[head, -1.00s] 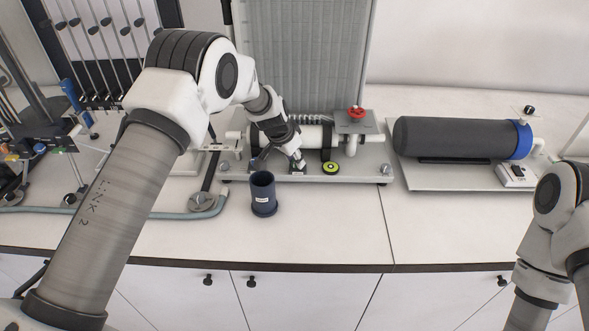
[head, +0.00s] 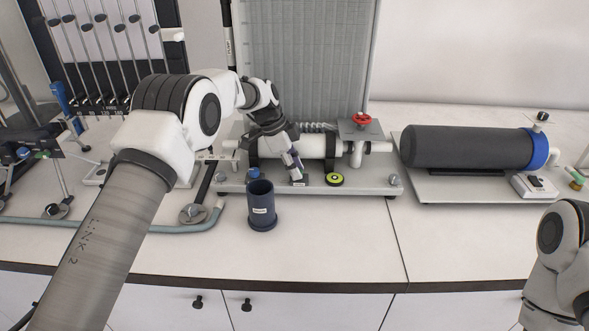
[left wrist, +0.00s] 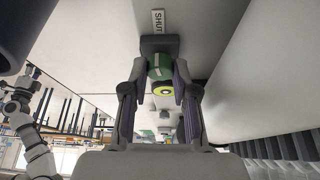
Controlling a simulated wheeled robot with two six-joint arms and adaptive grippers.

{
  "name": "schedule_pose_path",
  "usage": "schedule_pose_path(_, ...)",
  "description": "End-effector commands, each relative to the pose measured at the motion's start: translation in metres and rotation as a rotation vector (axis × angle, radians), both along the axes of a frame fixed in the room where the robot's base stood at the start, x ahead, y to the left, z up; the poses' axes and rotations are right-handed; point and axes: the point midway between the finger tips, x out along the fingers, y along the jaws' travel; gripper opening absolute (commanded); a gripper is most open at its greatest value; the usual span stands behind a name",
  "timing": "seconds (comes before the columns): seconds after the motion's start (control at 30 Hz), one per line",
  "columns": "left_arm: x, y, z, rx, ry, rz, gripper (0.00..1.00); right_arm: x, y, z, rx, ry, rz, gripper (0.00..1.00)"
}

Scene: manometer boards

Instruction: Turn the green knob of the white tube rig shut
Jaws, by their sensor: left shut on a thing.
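The white tube rig has a horizontal white tube (head: 310,147) on a grey base plate (head: 375,186), with a red handwheel on a bracket at its right end. My left gripper (head: 297,177) reaches down to the front of this plate. In the left wrist view, the green knob (left wrist: 158,66) sits between the fingertips of my left gripper (left wrist: 160,72), which is shut on it. A label reading SHUT (left wrist: 157,20) lies just beyond the knob. In the head view the gripper mostly hides the knob. My right gripper is out of view; only part of its arm shows.
A dark blue cup (head: 261,208) stands in front of the rig, close to my left arm. A round black and yellow-green disc (head: 334,179) lies right of the gripper. A dark cylinder unit (head: 465,147) stands at right. The front counter is mostly clear.

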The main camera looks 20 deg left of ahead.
Motion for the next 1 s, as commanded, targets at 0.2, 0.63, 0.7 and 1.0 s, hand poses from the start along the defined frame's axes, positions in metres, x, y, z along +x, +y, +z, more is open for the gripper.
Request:
schedule_pose_path(0.2, -0.0018, -0.0016, -0.0047, -0.001, 0.011, -0.122, 0.0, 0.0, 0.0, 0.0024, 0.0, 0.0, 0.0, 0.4)
schedule_pose_path(0.63, -0.0021, -0.0017, -0.0056, -0.001, 0.012, -0.197, 0.0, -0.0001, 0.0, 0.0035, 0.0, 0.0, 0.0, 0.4)
schedule_pose_path(0.7, -0.0022, -0.0018, -0.0056, -0.001, 0.012, -0.197, 0.0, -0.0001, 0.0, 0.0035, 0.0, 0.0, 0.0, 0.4)
schedule_pose_path(1.0, -0.0018, -0.0015, -0.0051, 0.0, 0.011, -0.195, 0.53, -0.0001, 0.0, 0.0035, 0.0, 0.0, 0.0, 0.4)
